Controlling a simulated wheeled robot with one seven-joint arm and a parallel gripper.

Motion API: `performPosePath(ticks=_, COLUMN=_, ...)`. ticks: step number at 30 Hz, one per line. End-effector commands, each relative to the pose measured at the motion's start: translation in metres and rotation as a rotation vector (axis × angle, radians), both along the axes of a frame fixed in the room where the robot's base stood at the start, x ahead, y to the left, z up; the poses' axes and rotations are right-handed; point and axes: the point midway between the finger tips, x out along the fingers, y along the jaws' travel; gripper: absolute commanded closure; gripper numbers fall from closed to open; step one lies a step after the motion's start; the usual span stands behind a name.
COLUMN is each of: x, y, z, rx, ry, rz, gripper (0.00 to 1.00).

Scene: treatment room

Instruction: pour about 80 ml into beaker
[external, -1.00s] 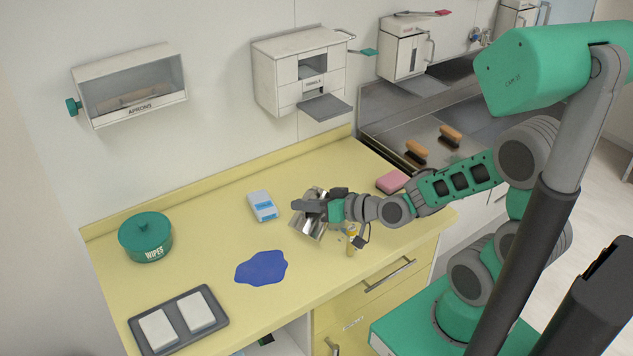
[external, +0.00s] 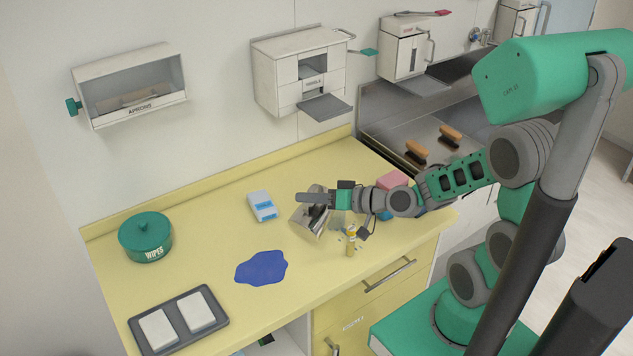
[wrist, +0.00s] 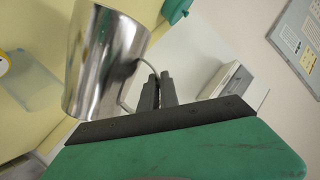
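A shiny metal jug (external: 308,222) hangs tilted over the yellow counter, and it fills the upper left of the wrist view (wrist: 105,60). My gripper (wrist: 157,86) is shut on the jug's thin handle (wrist: 130,82). In the external view my gripper (external: 318,203) is just above the jug and partly covers it. A clear vessel, apparently the beaker (wrist: 30,82), stands beside the jug in the wrist view. In the external view it is a faint pale shape (external: 341,224) right of the jug. The jug's contents and the beaker's level cannot be made out.
A small yellow bottle (external: 350,244) stands near the counter's front edge, close to the jug. A blue patch (external: 262,268), a white-and-blue box (external: 262,206), a green wipes tub (external: 146,238) and a grey tray (external: 222,318) lie left. A pink sponge (external: 392,180) is behind my arm.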

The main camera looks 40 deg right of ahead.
Motion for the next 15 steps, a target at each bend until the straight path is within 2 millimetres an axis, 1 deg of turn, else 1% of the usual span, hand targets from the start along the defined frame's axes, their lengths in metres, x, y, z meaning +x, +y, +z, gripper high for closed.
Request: performPosePath(ticks=15, x=0.0023, y=-0.0043, z=0.0059, rx=0.042, ry=0.013, rz=-0.002, gripper=1.00)
